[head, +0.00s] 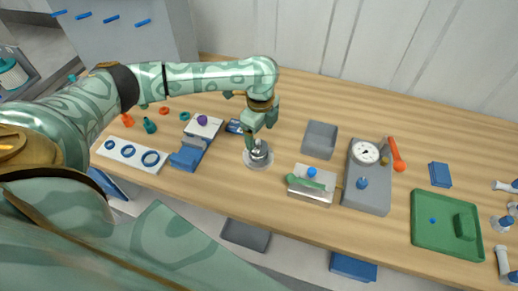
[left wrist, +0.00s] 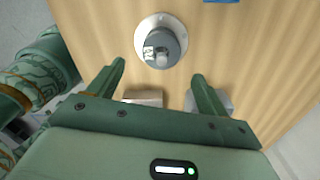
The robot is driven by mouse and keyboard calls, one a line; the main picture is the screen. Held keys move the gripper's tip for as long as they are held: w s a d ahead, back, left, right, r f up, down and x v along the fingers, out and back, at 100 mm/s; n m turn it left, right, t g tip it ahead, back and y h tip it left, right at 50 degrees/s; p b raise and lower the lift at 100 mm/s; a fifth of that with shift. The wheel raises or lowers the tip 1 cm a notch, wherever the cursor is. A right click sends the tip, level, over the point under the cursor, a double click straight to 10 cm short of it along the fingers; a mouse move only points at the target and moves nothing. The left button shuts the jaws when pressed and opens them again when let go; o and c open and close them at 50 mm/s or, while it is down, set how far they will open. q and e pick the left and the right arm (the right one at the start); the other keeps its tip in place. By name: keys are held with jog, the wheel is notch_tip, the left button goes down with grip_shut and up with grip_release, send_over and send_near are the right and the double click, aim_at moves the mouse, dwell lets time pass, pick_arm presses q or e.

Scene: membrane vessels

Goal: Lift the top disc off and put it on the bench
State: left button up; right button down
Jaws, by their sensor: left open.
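A small metal vessel (head: 258,157) stands on the wooden bench near its front edge, with a wide pale round flange at its base. It also shows in the left wrist view (left wrist: 160,48), where its grey round top carries a small light block or knob. I cannot tell the top disc apart from the rest of the vessel's top. My left gripper (head: 254,136) is right at the vessel in the head view and partly covers it. In the left wrist view the left gripper (left wrist: 158,70) is open, with nothing between its fingers. My right gripper is not in view.
Right of the vessel are a metal box (head: 311,193) with a green-handled tool, a grey tray (head: 320,139) and a gauge unit (head: 366,190). Left are a blue stand (head: 187,157) and a white board (head: 132,157) with blue rings. A green tray (head: 438,245) lies far right.

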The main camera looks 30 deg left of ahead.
aim_at(260, 144)
pick_arm(q)
jog(key=shift+f, duration=0.25)
notch_tip(260, 144, down, 5)
jog(key=shift+f+b, duration=0.1)
jog(key=shift+b, duration=1)
jog(key=c, duration=1.1)
